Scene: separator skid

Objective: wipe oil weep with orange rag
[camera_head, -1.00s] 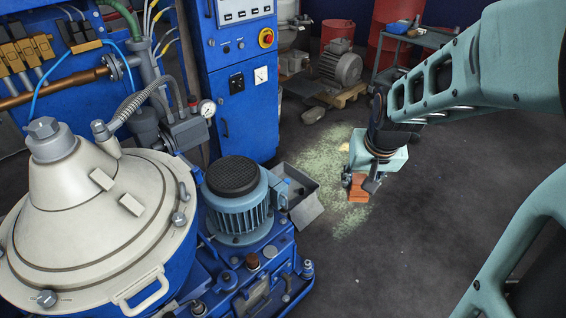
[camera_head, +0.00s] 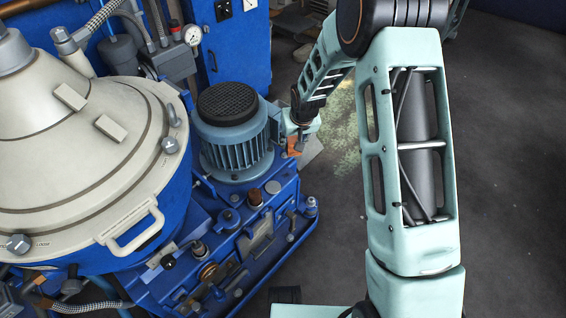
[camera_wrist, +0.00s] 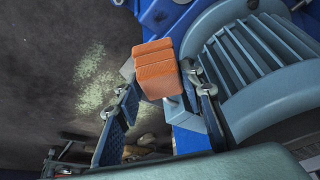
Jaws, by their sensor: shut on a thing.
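The orange rag (camera_wrist: 155,69) is a folded block between the fingertips of my gripper (camera_wrist: 160,95) in the wrist view. My gripper is shut on it and holds it close beside the finned blue-grey motor (camera_wrist: 262,60). In the head view my gripper (camera_head: 296,138) is at the right side of the motor (camera_head: 232,130), and only a small part of the rag (camera_head: 293,147) shows. I cannot make out an oil weep in either view.
The cream separator bowl cover (camera_head: 80,160) stands left of the motor on the blue skid (camera_head: 225,240), with several fittings along its front. A blue cabinet (camera_head: 235,45) stands behind. Pale green granules (camera_head: 343,130) lie on the dark floor. Open floor is at the right.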

